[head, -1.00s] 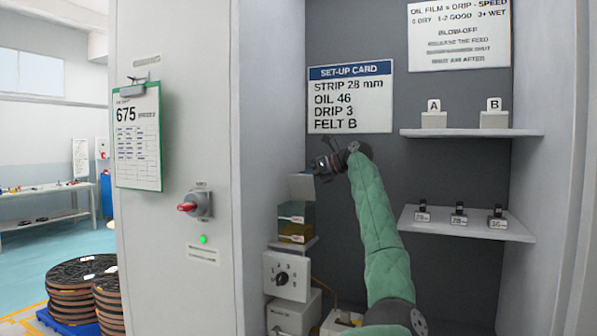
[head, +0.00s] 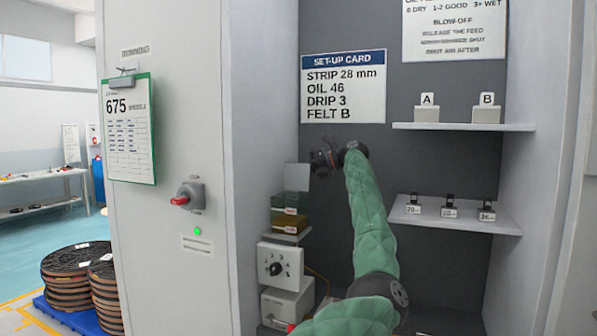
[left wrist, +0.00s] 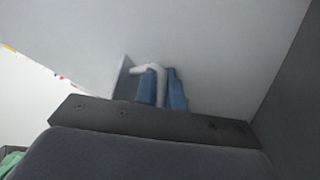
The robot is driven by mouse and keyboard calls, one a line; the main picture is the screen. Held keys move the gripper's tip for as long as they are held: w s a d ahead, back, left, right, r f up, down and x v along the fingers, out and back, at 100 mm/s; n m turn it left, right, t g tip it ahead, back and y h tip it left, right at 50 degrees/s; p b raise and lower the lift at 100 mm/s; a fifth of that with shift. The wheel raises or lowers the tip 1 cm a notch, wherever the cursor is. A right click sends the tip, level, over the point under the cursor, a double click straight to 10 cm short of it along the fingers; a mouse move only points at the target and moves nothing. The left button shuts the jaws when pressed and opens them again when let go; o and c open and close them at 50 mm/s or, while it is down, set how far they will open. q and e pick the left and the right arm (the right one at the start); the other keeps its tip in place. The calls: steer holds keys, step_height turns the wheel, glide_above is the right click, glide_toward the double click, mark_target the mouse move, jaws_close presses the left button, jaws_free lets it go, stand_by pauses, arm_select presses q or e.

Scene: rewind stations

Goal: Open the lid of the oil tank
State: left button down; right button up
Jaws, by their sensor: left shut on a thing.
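The oil tank (head: 289,222) is a small clear box with amber oil on a bracket against the left wall of the bay. Its pale lid (head: 297,177) stands up above the tank, roughly upright. My left gripper (head: 318,164) is at the lid's upper right edge. In the left wrist view its blue fingers (left wrist: 176,92) are shut on a white bent handle (left wrist: 160,84), beside the edge of a pale panel that looks like the lid (left wrist: 123,78). My right gripper is not in view.
A dial box (head: 279,266) sits below the tank. A red-handled switch (head: 187,196) is on the outer panel at left. Shelves at right hold blocks A (head: 427,115) and B (head: 487,115) and several small labelled pieces.

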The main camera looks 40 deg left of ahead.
arm_select(q)
steer(key=shift+r, duration=0.1)
steer(key=c, duration=1.8)
jaws_free()
steer(key=shift+o, duration=0.2)
